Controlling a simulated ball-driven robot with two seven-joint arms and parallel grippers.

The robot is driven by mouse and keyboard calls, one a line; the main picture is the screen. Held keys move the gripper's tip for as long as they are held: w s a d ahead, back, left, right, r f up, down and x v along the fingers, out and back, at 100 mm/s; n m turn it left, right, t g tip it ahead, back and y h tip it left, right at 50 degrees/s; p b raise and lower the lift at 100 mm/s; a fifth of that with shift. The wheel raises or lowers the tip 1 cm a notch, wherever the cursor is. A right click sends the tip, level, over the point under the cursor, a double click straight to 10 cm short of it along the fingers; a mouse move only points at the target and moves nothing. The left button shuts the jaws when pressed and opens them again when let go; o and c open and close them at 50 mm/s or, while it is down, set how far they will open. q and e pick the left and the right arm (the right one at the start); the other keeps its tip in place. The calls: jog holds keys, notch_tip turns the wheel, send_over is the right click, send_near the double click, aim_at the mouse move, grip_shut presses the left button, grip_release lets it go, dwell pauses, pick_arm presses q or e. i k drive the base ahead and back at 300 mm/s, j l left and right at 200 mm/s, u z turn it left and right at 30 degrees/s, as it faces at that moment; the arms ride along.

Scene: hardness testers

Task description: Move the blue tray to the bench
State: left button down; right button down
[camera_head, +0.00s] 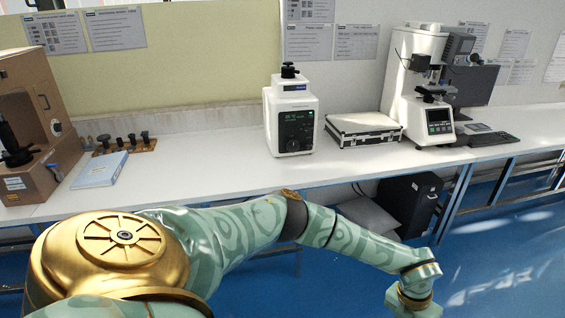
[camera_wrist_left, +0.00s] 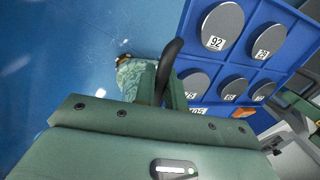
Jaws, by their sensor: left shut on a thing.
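The blue tray (camera_wrist_left: 210,55) shows in the left wrist view, at the upper right. It has compartments with round grey metal discs, one labelled 92 (camera_wrist_left: 222,25). A black loop handle (camera_wrist_left: 171,60) stands at its near side. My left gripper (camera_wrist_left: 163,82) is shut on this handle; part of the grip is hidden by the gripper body. In the head view my left arm reaches across the bottom, and its gripper and the tray are out of frame. The white bench (camera_head: 220,165) runs along the wall in the head view. My right gripper is not seen.
On the bench stand a brown tester (camera_head: 35,125), a light blue booklet (camera_head: 100,170), small parts on a wooden stand (camera_head: 125,146), a white tester (camera_head: 291,115), a silver case (camera_head: 362,128) and a microscope-like tester (camera_head: 425,90). The bench between booklet and white tester is clear.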

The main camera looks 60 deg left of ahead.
aim_at(195, 171)
jog(key=u, duration=1.35)
jog(key=i+j+u, duration=0.15)
jog(key=u, duration=0.25)
jog(key=i+j+u, duration=0.15)
jog(key=u, duration=0.3)
jog(key=i+j, duration=0.15)
jog(key=i, duration=0.35)
jog(key=i+j, duration=0.2)
jog(key=i, duration=0.25)
jog(key=i+j, duration=0.15)
jog(key=i, duration=0.35)
jog(key=i+j, duration=0.15)
jog(key=i, duration=0.35)
jog(key=i+j, duration=0.15)
jog(key=i, duration=0.3)
